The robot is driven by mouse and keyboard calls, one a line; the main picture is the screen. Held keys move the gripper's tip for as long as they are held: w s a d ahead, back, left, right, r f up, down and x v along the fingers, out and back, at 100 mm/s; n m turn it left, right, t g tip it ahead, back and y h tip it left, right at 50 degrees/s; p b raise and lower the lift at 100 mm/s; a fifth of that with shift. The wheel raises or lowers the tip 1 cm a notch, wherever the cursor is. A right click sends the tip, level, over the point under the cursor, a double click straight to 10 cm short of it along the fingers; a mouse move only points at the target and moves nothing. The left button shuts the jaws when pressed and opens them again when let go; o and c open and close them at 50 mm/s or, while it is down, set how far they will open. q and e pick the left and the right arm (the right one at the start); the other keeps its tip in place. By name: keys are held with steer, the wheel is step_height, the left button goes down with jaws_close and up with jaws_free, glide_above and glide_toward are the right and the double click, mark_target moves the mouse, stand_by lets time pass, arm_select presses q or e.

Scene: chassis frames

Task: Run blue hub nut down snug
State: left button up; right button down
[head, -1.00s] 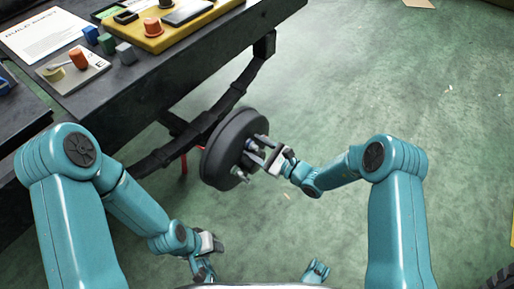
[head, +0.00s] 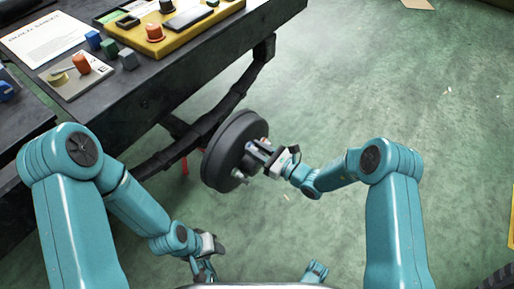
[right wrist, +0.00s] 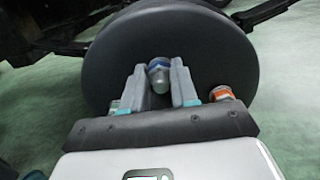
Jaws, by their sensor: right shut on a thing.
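A dark grey wheel hub disc (head: 218,151) stands on edge below the bench side in the head view. It fills the upper middle of the right wrist view (right wrist: 110,50). The blue hub nut (right wrist: 157,63), with a pale rounded end, sits at the disc's face between my right fingers. My right gripper (head: 258,150) is shut on the blue nut, its fingers pointing at the hub. In the right wrist view an orange nut (right wrist: 221,93) sits right of the fingers. My left gripper (head: 203,262) hangs low at the left, away from the hub; its jaws are unclear.
A dark bench (head: 165,88) runs across the upper left. It carries a yellow tray (head: 190,38), a printed sheet (head: 45,38) and small coloured parts. A dark beam (head: 205,125) passes behind the hub. Green floor (head: 400,90) is clear to the right.

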steer(key=m+p, duration=0.1)
steer(key=m, duration=0.3)
steer(key=shift+d+m, duration=0.15)
steer(key=shift+m, duration=0.25)
steer(key=m, duration=0.2)
steer(key=m+p, duration=0.1)
steer(key=m, duration=0.1)
steer(key=shift+w+f+m, duration=0.15)
steer(key=shift+f+m, duration=0.05)
steer(key=shift+m, duration=0.1)
steer(key=m, duration=0.4)
steer(key=shift+d+f, duration=0.1)
steer(key=shift+f+m+p, duration=0.15)
steer(key=shift+m+p, duration=0.15)
steer(key=shift+m, duration=1.9)
steer(key=c, duration=0.9)
jaws_free()
steer(key=shift+o, duration=0.2)
